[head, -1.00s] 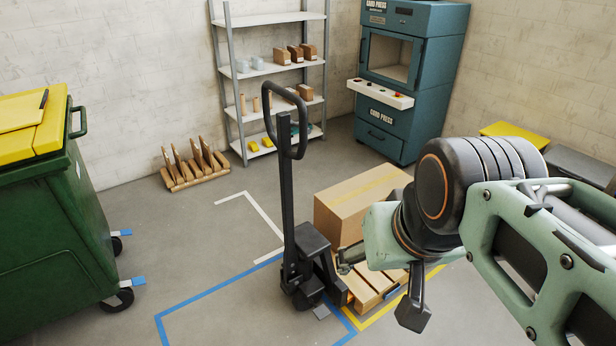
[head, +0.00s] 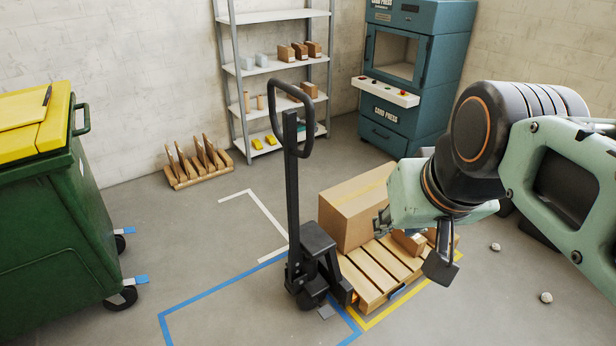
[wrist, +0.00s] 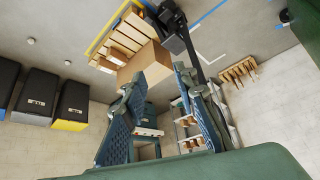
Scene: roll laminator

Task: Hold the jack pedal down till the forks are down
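The pallet jack (head: 316,250) stands upright left of the middle in the head view, its looped handle (head: 294,85) raised. A small grey piece low at its base, apparently the pedal (head: 326,312), sits close to the floor. The forks are mostly hidden under a wooden pallet (head: 368,280), so their height is hard to tell. My gripper (head: 382,220) is in the air to the right of the jack, in front of the large carton, apart from the pedal. In the wrist view my gripper (wrist: 158,82) has its fingers spread with nothing between them; the jack (wrist: 174,32) shows beyond.
A large carton (head: 352,208) and a smaller box (head: 409,241) are on the pallet. A green bin (head: 50,225) stands at left. Shelving (head: 275,68) and a teal press (head: 410,75) stand at the back. The floor left of the jack (head: 220,295) is clear, with blue tape.

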